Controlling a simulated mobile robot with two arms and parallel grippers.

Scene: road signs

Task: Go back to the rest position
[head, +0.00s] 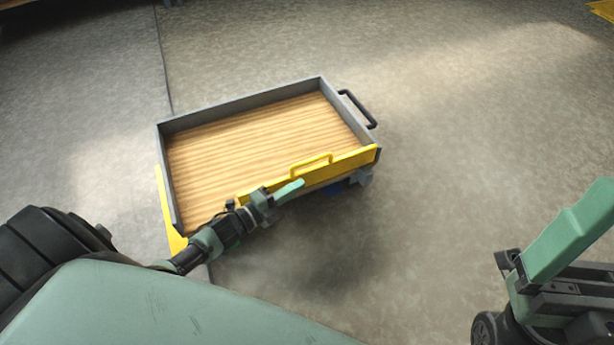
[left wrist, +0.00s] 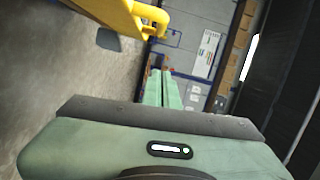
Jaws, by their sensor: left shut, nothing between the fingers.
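My left gripper (head: 290,190) reaches in from the lower left in the head view, with its green fingers beside the yellow front panel of a cart. In the left wrist view the green fingers (left wrist: 160,88) are together and nothing is between them. The cart's yellow handle (head: 311,164) stands just beyond the fingertips in the head view; a yellow bar (left wrist: 125,18) also shows at the top of the left wrist view. I cannot tell whether the fingers touch the panel.
The cart (head: 350,163) has an empty wooden bed (head: 260,145), low grey walls and a black handle (head: 358,110) at its right end. Bare concrete floor (head: 470,130) lies open to the right and behind. The left wrist view shows shelving and a wall with posted sheets (left wrist: 206,55).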

